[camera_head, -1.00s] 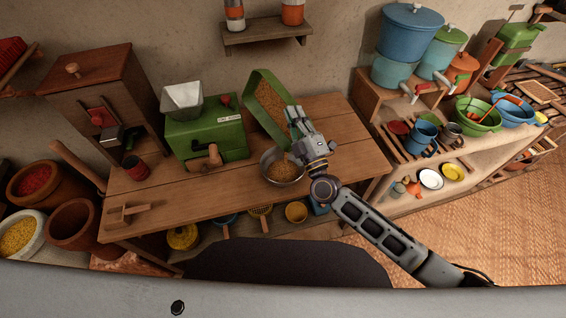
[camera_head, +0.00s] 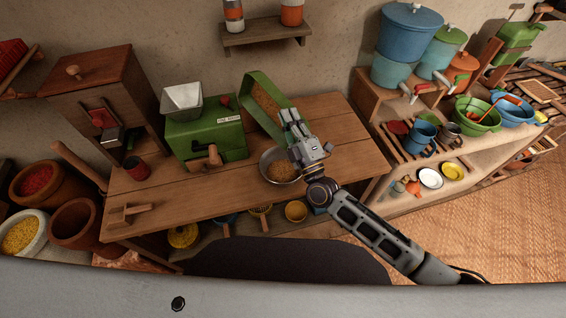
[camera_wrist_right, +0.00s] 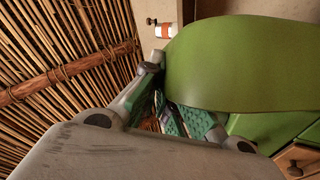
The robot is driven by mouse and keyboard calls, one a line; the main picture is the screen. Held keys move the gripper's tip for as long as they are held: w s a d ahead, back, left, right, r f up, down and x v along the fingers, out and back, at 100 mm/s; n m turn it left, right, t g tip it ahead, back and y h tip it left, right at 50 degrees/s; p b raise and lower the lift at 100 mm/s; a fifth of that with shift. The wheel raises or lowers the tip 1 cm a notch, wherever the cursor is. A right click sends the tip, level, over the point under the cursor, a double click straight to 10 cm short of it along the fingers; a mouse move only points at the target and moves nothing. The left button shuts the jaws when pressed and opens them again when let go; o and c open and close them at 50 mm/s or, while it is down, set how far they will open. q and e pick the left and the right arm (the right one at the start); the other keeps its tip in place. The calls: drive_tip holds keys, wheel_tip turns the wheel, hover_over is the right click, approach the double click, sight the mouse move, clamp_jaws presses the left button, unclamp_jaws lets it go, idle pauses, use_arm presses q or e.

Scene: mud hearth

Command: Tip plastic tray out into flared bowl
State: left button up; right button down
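The green plastic tray (camera_head: 256,118) is tilted steeply above the table, its low end near the bowl. Brown grain (camera_head: 266,100) shows inside it. The flared metal bowl (camera_head: 266,164) stands on the table below the tray's low end, with brown grain (camera_head: 283,173) in it. Its right side is partly hidden by my gripper. My right gripper (camera_head: 291,122) is shut on the tray's right edge, above the bowl. In the right wrist view the tray (camera_wrist_right: 245,65) fills the upper right, and its edge lies at the finger pads (camera_wrist_right: 190,118). My left gripper is not in view.
A green mill (camera_head: 205,137) stands left of the tray on the wooden table (camera_head: 215,196), with a dark red cup (camera_head: 136,168) farther left. The table right of my gripper is clear. Shelves with pots and a blue mug (camera_head: 423,134) stand to the right.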

sight(302, 116)
drive_tip(key=shift+s+a+r+n, duration=0.25)
drive_tip(key=shift+s+a+n, duration=0.05)
drive_tip(key=shift+s+a, duration=0.2)
drive_tip(key=w+d+f+m+b, duration=0.1)
drive_tip(key=w+d+m, duration=0.1)
drive_tip(key=w, duration=0.1)
drive_tip(key=shift+d+f+m+h+b, duration=0.3)
drive_tip(key=shift+d+f+h+b, duration=0.05)
drive_tip(key=shift+f+h+b, duration=0.05)
drive_tip(key=shift+w+d+f+m+h+b, duration=0.45)
drive_tip(key=shift+w+d+m, duration=0.05)
drive_tip(key=shift+w+m, duration=0.15)
drive_tip(key=shift+w+d+f+m+h+b, duration=0.4)
drive_tip(key=shift+w+d+m+h+b, duration=0.05)
drive_tip(key=shift+w+m, duration=0.15)
drive_tip(key=shift+w+d+p, duration=0.3)
drive_tip(key=shift+w+p, duration=0.1)
drive_tip(key=shift+p, duration=0.1)
